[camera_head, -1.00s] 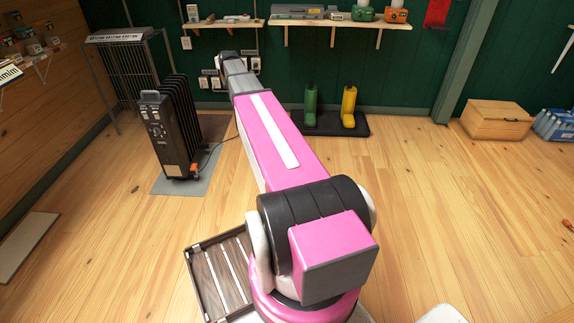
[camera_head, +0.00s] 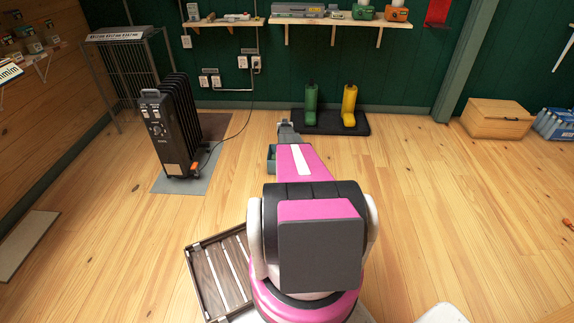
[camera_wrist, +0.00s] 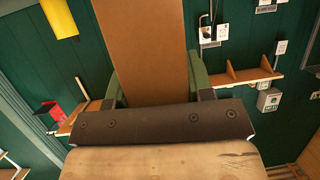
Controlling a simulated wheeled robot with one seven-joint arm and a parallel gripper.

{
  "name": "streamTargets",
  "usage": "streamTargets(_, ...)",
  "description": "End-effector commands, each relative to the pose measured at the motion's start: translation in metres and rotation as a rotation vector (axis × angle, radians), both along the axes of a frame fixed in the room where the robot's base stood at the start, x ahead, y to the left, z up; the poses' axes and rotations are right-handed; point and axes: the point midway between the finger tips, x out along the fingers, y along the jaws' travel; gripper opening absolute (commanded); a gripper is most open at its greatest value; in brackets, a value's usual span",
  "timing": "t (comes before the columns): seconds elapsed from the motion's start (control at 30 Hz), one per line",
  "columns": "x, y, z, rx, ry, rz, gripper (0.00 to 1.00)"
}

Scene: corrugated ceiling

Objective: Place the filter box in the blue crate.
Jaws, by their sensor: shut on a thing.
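In the wrist view my gripper (camera_wrist: 156,84) has a green finger on each side of a long flat brown-orange thing. I take this to be the filter box (camera_wrist: 145,40). It is held between the fingers and reaches past the top of the picture, so its far end is out of view. In the head view the box is not clearly visible, and my arm hides much of the floor ahead. A light-blue thing (camera_head: 556,124) stands on the floor at the right edge, cut off by the frame. I cannot tell whether it is the blue crate.
A black oil heater (camera_head: 176,127) stands on a grey mat (camera_head: 181,186) at the left. A slatted wooden tray (camera_head: 190,252) is near my base. A wooden chest (camera_head: 497,120) is at the right.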

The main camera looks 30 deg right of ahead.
Motion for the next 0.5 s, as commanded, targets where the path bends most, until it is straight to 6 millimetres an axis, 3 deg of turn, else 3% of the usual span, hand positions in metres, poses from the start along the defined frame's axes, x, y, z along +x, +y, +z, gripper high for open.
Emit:
streamTargets(0.03,-0.004,-0.014,-0.028,0.001,0.004,-0.016,0.23)
streamTargets(0.2,-0.026,-0.044,-0.086,-0.003,0.004,-0.055,0.23)
streamTargets(0.3,-0.036,-0.054,-0.107,-0.004,0.004,-0.071,0.23)
streamTargets(0.5,-0.043,-0.06,-0.129,-0.006,0.005,-0.08,0.23)
